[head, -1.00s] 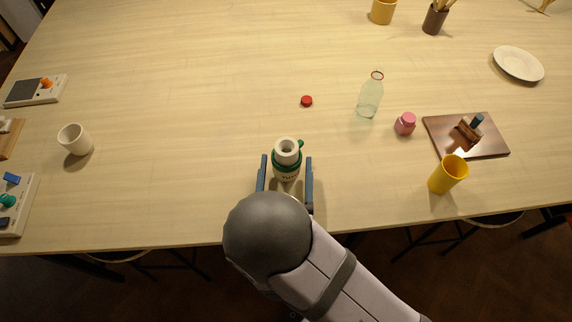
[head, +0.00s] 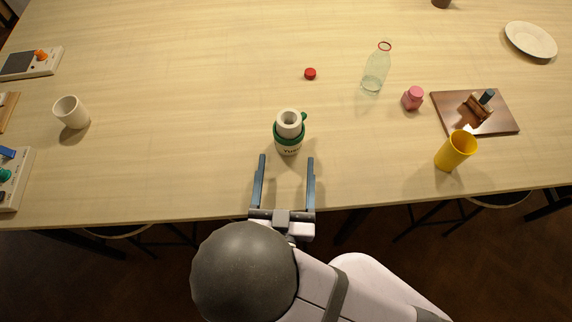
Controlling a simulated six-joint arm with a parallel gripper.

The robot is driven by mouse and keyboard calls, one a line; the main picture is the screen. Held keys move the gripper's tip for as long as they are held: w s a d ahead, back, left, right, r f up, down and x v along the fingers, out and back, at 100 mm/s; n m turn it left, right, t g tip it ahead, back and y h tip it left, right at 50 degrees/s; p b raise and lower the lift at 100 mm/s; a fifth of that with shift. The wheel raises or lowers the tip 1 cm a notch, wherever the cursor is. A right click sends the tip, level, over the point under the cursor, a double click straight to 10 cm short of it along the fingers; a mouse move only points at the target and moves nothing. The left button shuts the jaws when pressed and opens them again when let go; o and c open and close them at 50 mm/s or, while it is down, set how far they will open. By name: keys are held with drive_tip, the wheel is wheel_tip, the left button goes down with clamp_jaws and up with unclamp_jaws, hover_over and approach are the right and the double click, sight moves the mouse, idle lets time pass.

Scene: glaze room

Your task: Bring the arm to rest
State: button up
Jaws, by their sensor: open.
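My gripper (head: 286,172) is open and empty at the front edge of the table (head: 190,60). Its two blue-grey fingers point toward the back of the table.
A red cap (head: 310,74), a clear bottle (head: 376,70) and a pink jar (head: 412,98) stand beyond. At right are a yellow cup (head: 455,151), a brown board (head: 500,118) and a plate (head: 531,40). A white cup (head: 71,113) and control boxes (head: 12,178) are at left.

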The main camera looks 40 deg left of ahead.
drive_tip(key=w+a+r+m+p, duration=0.2)
drive_tip(key=w+a+r, duration=0.1)
drive_tip(key=w+r, duration=0.35)
drive_tip(key=w+d+m+g+h, duration=0.2)
drive_tip(key=w+d+g+h, duration=0.3)
drive_tip(key=w, duration=0.7)
drive_tip(key=d+f+g+h, duration=0.1)
drive_tip(key=d, duration=0.6)
drive_tip(key=w+d+g+h, duration=0.1)
drive_tip(key=d, duration=0.6)
drive_tip(key=w+d+f+m+g+h, duration=0.1)
drive_tip(key=d, duration=0.6)
drive_tip(key=shift+w+d+f, duration=0.1)
drive_tip(key=shift+f, duration=0.25)
drive_tip(key=s+d+f+m+g+h+b, duration=0.1)
drive_tip(key=s+d+f+g, duration=0.2)
drive_tip(key=s+d, duration=0.3)
drive_tip(key=s+d+f+m+g+h+b, duration=0.1)
drive_tip(key=s+d+f+g, duration=0.2)
drive_tip(key=s+d, duration=0.3)
drive_tip(key=shift+d+f+g+h, duration=0.25)
drive_tip(key=shift+d+g+h, duration=0.05)
drive_tip(key=shift+d, duration=0.3)
